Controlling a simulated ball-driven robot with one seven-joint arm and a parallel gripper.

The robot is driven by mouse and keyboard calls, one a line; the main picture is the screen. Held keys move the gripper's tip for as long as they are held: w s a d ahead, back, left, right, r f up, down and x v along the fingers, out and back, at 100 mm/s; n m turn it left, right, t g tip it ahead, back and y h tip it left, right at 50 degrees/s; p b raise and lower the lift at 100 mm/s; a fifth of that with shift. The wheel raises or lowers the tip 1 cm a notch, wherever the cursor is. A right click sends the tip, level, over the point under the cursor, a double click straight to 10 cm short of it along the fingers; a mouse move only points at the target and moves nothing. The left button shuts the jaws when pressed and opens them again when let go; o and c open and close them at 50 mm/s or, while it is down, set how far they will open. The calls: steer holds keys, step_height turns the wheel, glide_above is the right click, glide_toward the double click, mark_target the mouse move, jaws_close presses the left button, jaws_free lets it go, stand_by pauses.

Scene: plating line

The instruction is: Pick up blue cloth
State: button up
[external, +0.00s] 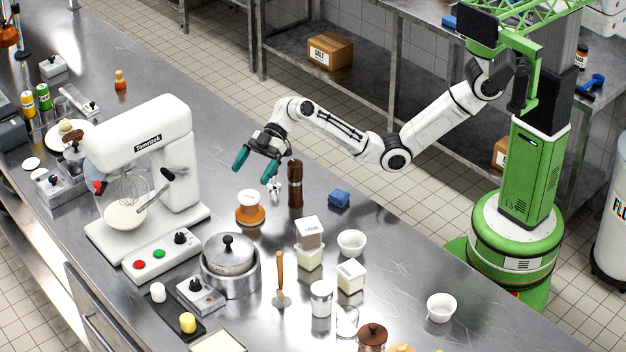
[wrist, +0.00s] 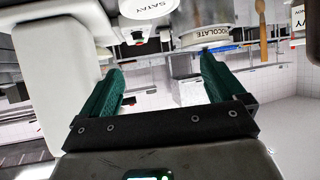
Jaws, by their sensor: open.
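The blue cloth (external: 339,199) lies folded on the steel counter, right of the tall brown pepper mill. My gripper (external: 256,173) is in the air over the counter, left of the cloth and beyond the pepper mill. Its two green fingers are apart with nothing held between them. In the wrist view my gripper (wrist: 160,85) also shows its fingers spread and empty. I do not see the cloth in the wrist view.
The brown pepper mill (external: 295,184) stands between my gripper and the cloth. The white mixer (external: 150,170) is at left. The counter right of the cloth is clear.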

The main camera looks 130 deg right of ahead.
steer(key=c, duration=0.3)
steer(key=shift+r, duration=0.1)
